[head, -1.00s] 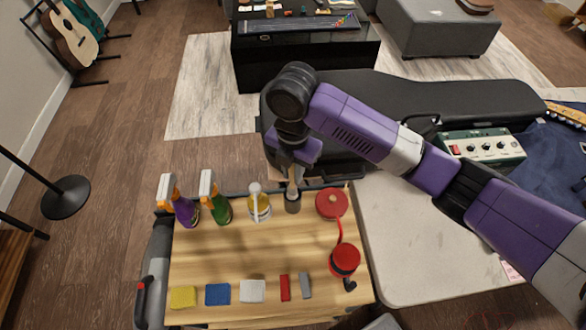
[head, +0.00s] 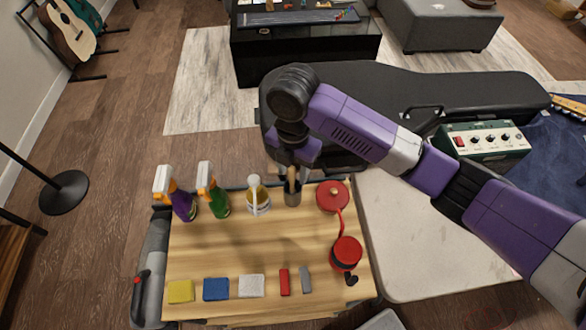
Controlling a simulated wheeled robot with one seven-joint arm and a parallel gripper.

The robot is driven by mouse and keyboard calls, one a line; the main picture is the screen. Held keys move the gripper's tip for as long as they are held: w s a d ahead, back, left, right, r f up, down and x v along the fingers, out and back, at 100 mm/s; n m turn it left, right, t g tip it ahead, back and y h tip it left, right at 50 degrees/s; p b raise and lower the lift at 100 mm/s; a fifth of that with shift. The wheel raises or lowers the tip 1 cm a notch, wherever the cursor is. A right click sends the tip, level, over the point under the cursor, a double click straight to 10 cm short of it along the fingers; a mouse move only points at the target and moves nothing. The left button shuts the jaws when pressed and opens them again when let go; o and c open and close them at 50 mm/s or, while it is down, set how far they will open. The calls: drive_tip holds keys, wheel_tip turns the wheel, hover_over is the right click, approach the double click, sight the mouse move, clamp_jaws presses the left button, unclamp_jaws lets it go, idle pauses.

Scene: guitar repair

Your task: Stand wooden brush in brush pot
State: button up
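The wooden brush (head: 292,173) is upright, its lower part inside the dark grey brush pot (head: 293,195). Its tan upper part shows just above the pot's rim. The pot stands at the back edge of the wooden trolley top, between a clear bottle and a red round container. My gripper (head: 293,164) points down directly over the pot, at the brush's top end. The fingers are small and dark here, so I cannot tell whether they grip the brush or are apart from it. The pot's inside is hidden.
Two spray bottles (head: 181,203) and a clear bottle (head: 257,199) stand left of the pot. A red container (head: 333,196) and a red-and-black item (head: 345,252) are to the right. Coloured blocks (head: 216,289) line the front. The trolley's middle (head: 245,240) is clear.

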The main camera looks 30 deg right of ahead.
drive_tip(key=shift+r, duration=0.1)
wheel_tip(320, 180, up, 8)
drive_tip(key=shift+f, duration=0.2)
idle(0.3)
idle(0.9)
